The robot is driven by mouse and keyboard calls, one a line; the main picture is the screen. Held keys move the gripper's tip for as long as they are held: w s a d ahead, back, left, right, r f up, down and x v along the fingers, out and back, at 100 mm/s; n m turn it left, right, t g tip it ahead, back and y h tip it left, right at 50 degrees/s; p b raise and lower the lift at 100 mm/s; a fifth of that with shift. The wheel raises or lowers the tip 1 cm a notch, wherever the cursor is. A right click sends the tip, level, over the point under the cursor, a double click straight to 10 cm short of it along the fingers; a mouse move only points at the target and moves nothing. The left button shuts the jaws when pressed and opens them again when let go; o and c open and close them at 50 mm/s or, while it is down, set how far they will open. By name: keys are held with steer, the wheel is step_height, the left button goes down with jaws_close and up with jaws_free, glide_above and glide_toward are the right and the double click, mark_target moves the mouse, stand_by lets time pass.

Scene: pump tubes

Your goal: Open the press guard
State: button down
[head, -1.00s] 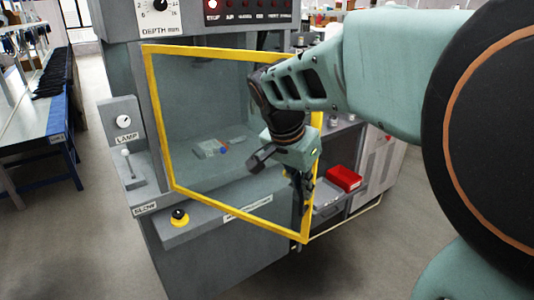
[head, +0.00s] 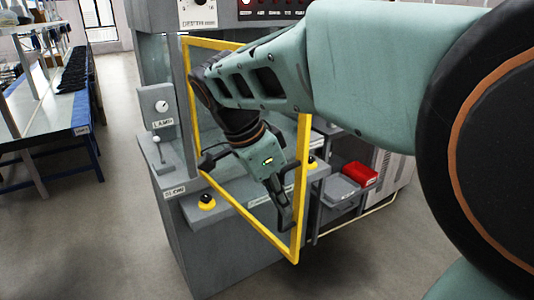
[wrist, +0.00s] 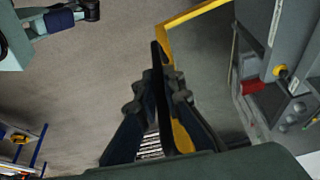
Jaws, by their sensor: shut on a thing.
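The press guard is a clear panel in a yellow frame (head: 302,170). In the head view it stands swung out at an angle from the grey press (head: 225,262), with its left edge at the press. My gripper (head: 284,214) is at the free right edge of the guard. It is shut on the dark guard handle (wrist: 159,62), which runs between the fingers in the wrist view. The yellow frame also shows there (wrist: 195,17), beside my gripper (wrist: 165,82). My arm hides the upper middle of the guard and much of the press opening.
A lamp box (head: 161,108) and a yellow-and-black button (head: 206,202) are on the press's left side. Another button (head: 311,164) is at its right front. Open floor lies left and in front.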

steer(key=s+a+m, duration=0.1)
steer(key=s+a, duration=0.2)
steer(key=a, duration=0.5)
steer(key=s+a+m+g+p, duration=0.1)
steer(key=s+a, duration=0.2)
steer(key=a, duration=0.6)
steer(key=shift+a, duration=0.1)
steer(key=c, duration=2)
jaws_free()
steer(key=shift+c, duration=0.2)
steer(key=v, duration=1.2)
